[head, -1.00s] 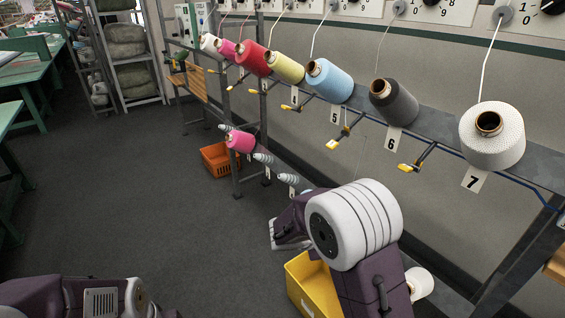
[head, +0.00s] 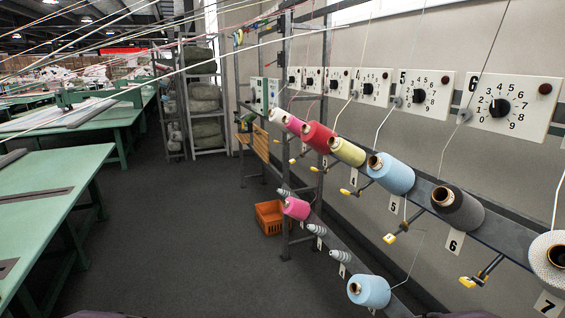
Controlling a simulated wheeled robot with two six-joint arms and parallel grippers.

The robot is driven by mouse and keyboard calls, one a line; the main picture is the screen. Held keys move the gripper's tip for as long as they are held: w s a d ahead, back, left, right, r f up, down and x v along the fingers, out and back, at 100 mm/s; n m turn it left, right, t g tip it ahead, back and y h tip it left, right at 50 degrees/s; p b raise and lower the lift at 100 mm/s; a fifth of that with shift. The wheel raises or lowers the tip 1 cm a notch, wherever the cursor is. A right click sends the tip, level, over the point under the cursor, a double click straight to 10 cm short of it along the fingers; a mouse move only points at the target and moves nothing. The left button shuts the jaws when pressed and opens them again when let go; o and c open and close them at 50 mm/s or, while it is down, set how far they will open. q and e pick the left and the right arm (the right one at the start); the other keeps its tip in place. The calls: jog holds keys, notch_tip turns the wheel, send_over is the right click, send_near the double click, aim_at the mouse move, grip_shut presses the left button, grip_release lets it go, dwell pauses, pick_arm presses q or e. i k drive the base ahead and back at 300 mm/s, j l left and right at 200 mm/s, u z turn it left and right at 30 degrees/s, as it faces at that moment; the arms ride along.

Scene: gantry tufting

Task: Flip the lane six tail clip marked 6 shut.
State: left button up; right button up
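The lane six tail clip (head: 482,271) is a short dark arm with a yellow tip, sticking out down and left from below the rail, under the number 6 tag (head: 455,241). Whether it is open or shut is too small to tell. The dark grey cone (head: 462,210) of lane six sits on the rail above it, with its thread running up to the number 6 dial panel (head: 512,104). Neither of my grippers is in the head view; only slivers of my purple arm parts show at the bottom edge.
A light blue cone (head: 393,175) and a speckled white cone (head: 549,258) stand either side. A lower rail holds a blue cone (head: 370,291). An orange crate (head: 270,217) is on the floor; green tables (head: 50,200) stand left.

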aim_at(465, 281)
jog(key=l+z, duration=0.1)
jog(key=z, duration=0.3)
jog(key=l+z, duration=0.15)
jog(key=z, duration=0.3)
jog(key=l+z, duration=0.1)
jog(key=z, duration=0.3)
